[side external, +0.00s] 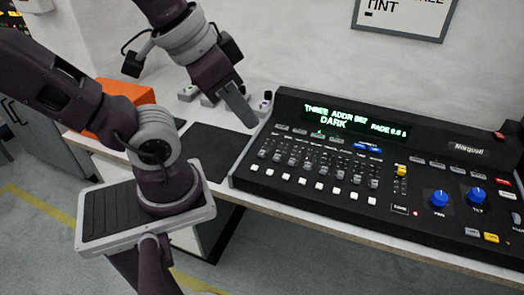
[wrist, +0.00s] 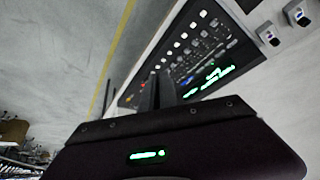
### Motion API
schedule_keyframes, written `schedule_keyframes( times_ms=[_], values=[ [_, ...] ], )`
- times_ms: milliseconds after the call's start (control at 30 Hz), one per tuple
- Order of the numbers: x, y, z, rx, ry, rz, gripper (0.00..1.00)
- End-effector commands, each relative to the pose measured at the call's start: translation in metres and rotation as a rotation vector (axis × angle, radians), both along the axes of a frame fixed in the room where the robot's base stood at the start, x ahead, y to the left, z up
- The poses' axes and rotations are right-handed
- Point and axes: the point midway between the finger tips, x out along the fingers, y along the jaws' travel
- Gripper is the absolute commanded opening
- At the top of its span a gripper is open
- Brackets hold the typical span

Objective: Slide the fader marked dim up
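A black lighting console (side external: 380,165) stands on the table at the right, with a row of faders (side external: 315,165) across its left half. A separate fader with a yellow cap (side external: 400,171) sits right of that row. The fader labels are too small to read, so I cannot tell which is marked dim. The console's lit display (side external: 350,121) reads "DARK". My gripper (side external: 243,112) hangs above the table, left of the console and apart from it. In the wrist view, its fingers (wrist: 158,92) are together and empty, with the console (wrist: 195,50) beyond them.
Two blue knobs (side external: 439,198) and several buttons are on the console's right part. A dark mat (side external: 215,152) lies left of the console. A framed sign (side external: 405,17) hangs on the wall.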

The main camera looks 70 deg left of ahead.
Motion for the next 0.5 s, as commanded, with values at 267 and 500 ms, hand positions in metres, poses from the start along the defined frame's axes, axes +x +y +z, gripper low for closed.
schedule_keyframes(
  times_ms=[267,500],
  values=[
    [0.085,0.058,-0.04,-0.272,0.165,0.799,0.42],
    [0.129,0.168,-0.156,-0.519,0.248,1.872,0.42]
  ],
)
